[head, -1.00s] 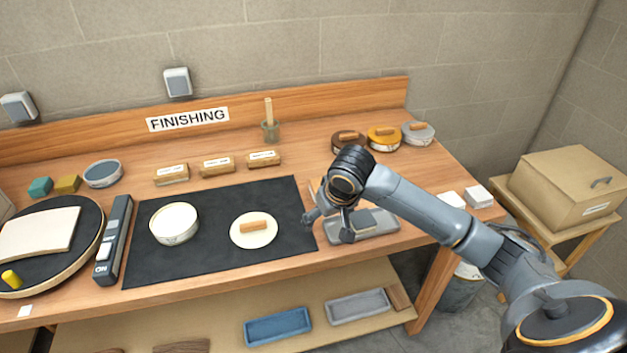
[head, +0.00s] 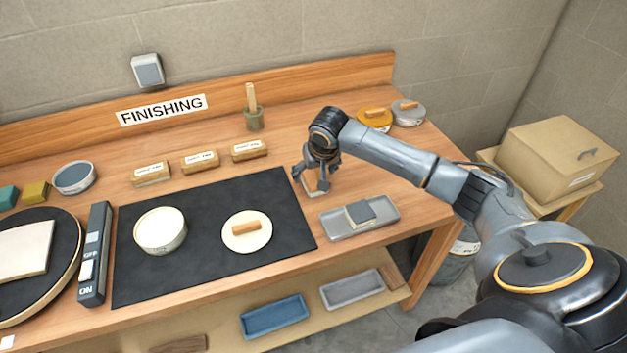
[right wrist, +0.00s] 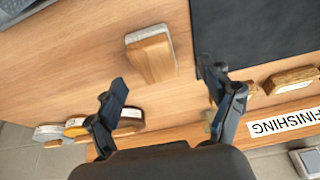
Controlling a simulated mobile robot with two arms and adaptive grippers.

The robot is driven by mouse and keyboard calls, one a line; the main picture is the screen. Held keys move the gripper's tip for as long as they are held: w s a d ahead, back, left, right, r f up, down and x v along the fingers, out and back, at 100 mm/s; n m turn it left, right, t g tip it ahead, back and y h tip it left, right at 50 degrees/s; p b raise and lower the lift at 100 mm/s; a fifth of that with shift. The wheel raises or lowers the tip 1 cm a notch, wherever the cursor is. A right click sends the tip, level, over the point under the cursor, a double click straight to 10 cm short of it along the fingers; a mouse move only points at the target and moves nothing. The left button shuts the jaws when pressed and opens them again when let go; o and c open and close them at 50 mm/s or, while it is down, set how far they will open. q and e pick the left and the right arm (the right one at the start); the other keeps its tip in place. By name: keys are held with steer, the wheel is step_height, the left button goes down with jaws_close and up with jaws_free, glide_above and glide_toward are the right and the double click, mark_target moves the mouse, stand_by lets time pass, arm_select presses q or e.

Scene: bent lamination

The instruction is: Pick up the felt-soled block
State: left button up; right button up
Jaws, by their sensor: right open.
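A wooden block with a pale grey felt-like layer on one end (right wrist: 150,50) stands on the bench in the right wrist view. It lies ahead of the fingertips and between their lines. My right gripper (right wrist: 164,82) is open, with a finger to each side and nothing held. In the head view my right gripper (head: 311,182) points down over the bench just right of the black mat, and it hides most of the block. I cannot tell whether the fingers touch it. My left gripper is not in view.
A grey tray (head: 335,228) with a grey-topped pad stands in front of my right gripper. The black mat (head: 210,262) holds a white bowl (head: 160,232) and a pale disc with a wooden handle. Several labelled wooden blocks (head: 201,162) stand behind the mat.

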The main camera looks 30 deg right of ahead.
mark_target(315, 178)
steer(key=shift+w+d+f+p, duration=0.1)
steer(key=shift+d+f+p, duration=0.1)
steer(key=shift+f+p, duration=0.15)
steer(key=shift+w+d+f+p, duration=0.1)
steer(key=shift+d+f+p, duration=0.1)
steer(key=shift+f, duration=0.25)
steer(key=x, duration=0.3)
steer(key=c, duration=1.3)
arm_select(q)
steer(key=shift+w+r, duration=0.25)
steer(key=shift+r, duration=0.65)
arm_select(e)
steer(key=shift+o, duration=0.2)
